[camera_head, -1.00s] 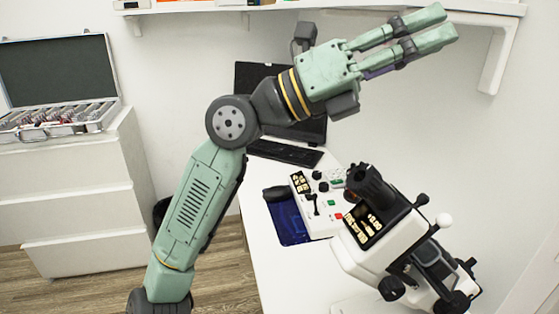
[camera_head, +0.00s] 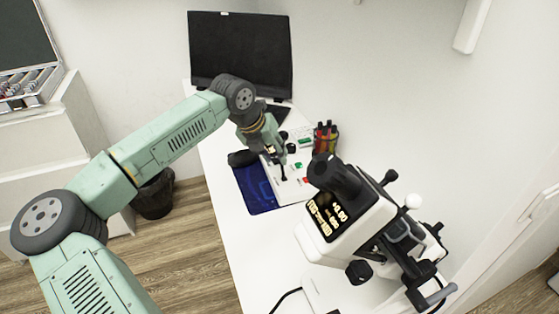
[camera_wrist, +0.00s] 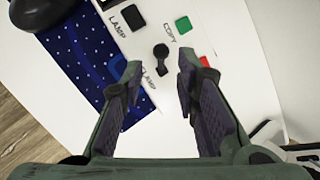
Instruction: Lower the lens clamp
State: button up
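A black lever (camera_wrist: 161,56) stands on a white control panel (camera_wrist: 143,42), beside the printed word CLAMP in the wrist view. In the head view, the lever (camera_head: 283,173) shows just below my gripper (camera_head: 275,147). My gripper (camera_wrist: 159,66) is open in the wrist view, with its two fingers apart on either side of the lever. Nothing is held between them. I cannot tell whether the fingers touch the lever. A white lens instrument (camera_head: 352,222) with a black eyepiece and a lit display stands to the right. I cannot make out its lens clamp.

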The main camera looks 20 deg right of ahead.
aim_at(282, 170)
jog(key=p+x, duration=0.1)
jog(key=x, duration=0.5)
jog(key=shift+w+d+f, duration=0.1)
jog(key=shift+d, duration=0.05)
jog(key=shift+c, duration=0.3)
grip_shut()
